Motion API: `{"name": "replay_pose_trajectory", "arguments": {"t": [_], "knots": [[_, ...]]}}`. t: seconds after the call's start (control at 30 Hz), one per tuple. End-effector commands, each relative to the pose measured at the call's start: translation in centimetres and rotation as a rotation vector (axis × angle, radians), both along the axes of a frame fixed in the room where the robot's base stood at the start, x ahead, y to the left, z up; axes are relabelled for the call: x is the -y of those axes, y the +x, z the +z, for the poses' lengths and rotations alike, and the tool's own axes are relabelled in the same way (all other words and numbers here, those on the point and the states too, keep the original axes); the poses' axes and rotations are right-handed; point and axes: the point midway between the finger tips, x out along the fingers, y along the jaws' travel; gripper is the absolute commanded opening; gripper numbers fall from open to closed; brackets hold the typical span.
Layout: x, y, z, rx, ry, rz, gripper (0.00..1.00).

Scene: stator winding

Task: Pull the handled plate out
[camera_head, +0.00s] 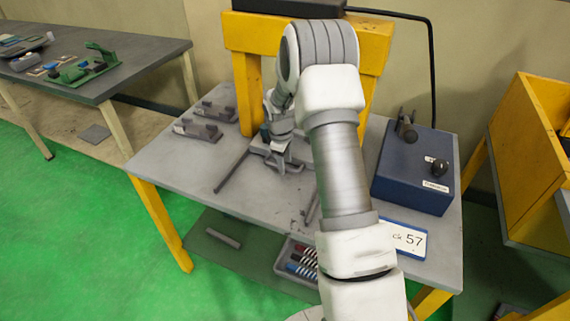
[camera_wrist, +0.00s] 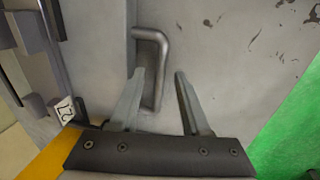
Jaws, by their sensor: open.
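The handled plate shows in the wrist view as a flat light-grey piece (camera_wrist: 100,60) with a grey bent-bar handle (camera_wrist: 158,52) at its right edge. My gripper (camera_wrist: 160,72) is open, its two fingers pointing toward the handle. The left finger overlaps the lower part of the handle in the picture, and the handle's long bar runs between the fingertips. I cannot tell whether a finger touches it. In the head view my gripper (camera_head: 283,165) is low over the middle of the grey table, and the wrist and gripper hide most of the plate there.
The grey table (camera_head: 215,165) carries dark fixtures (camera_head: 198,130) at the left, a long dark bar (camera_head: 232,172), and a blue box with levers (camera_head: 415,165) at the right. A yellow frame (camera_head: 245,80) stands behind. A tray of tools (camera_head: 290,262) sits below.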

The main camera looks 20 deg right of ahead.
Motion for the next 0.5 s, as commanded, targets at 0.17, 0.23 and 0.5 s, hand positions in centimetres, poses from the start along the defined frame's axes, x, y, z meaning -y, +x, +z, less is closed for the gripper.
{"name": "replay_pose_trajectory", "arguments": {"t": [0.17,0.23,0.5], "knots": [[0.10,0.10,-0.78,0.000,0.000,0.000,0.47],[0.11,0.11,-0.82,0.000,0.000,0.000,0.47],[0.10,0.11,-0.79,0.000,0.000,0.000,0.27]]}}
